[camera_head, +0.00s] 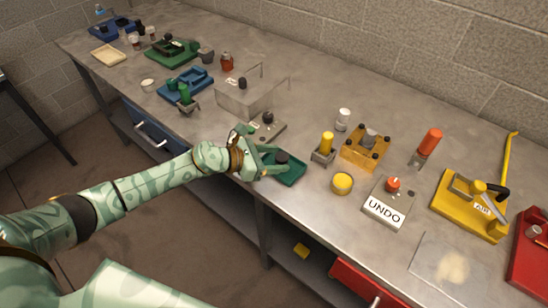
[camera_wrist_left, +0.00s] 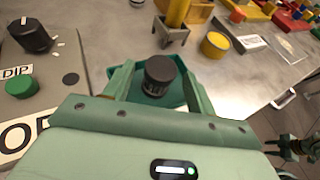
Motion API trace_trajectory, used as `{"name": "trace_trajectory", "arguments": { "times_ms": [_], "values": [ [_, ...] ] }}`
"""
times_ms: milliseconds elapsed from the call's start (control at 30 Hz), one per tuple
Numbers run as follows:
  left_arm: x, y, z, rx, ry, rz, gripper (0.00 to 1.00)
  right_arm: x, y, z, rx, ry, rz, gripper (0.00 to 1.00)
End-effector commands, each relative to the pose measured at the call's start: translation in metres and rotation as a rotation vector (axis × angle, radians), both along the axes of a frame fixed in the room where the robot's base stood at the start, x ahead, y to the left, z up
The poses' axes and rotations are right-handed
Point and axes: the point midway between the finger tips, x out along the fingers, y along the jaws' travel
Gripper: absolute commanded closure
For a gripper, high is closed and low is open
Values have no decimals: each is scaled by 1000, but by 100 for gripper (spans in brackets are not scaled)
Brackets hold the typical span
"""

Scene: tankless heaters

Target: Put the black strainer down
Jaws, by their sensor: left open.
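The black strainer (camera_head: 282,157) is a small dark cylinder with a ribbed lower part. It stands upright at the green tray (camera_head: 294,177) on the bench. My left gripper (camera_head: 272,163) is open, with its fingers on either side of the strainer. In the left wrist view, the strainer (camera_wrist_left: 158,74) sits between the two green fingers, with gaps visible beside it. The green tray (camera_wrist_left: 182,98) shows behind and below it. The strainer's underside is hidden. A dark jaw-like shape at the lower right of the wrist view may be my right gripper (camera_wrist_left: 294,147); its jaws are unclear.
A grey box with a black knob (camera_head: 268,118) stands close behind my left gripper. A yellow cylinder on a metal stand (camera_head: 325,146), a yellow cup (camera_head: 342,184) and an UNDO box (camera_head: 385,206) are to the right. The bench's front edge is close.

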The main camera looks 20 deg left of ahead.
Motion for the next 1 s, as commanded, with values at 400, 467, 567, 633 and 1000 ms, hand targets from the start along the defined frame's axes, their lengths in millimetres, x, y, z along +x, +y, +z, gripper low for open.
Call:
{"name": "trace_trajectory", "arguments": {
  "times_ms": [400,467,567,633,1000],
  "values": [
    [-43,51,28,3,3,1,44,1,-1,6,0,-2,1,64],
    [-50,60,33,3,2,1,44,1,-1,5,0,-2,1,64],
    [-61,73,40,3,3,1,44,0,0,3,-1,-1,0,64],
    [-66,79,43,1,2,1,44,0,0,3,-1,-1,0,64],
    [-71,85,49,0,0,0,44,0,1,2,1,-1,-1,64]
  ]
}}
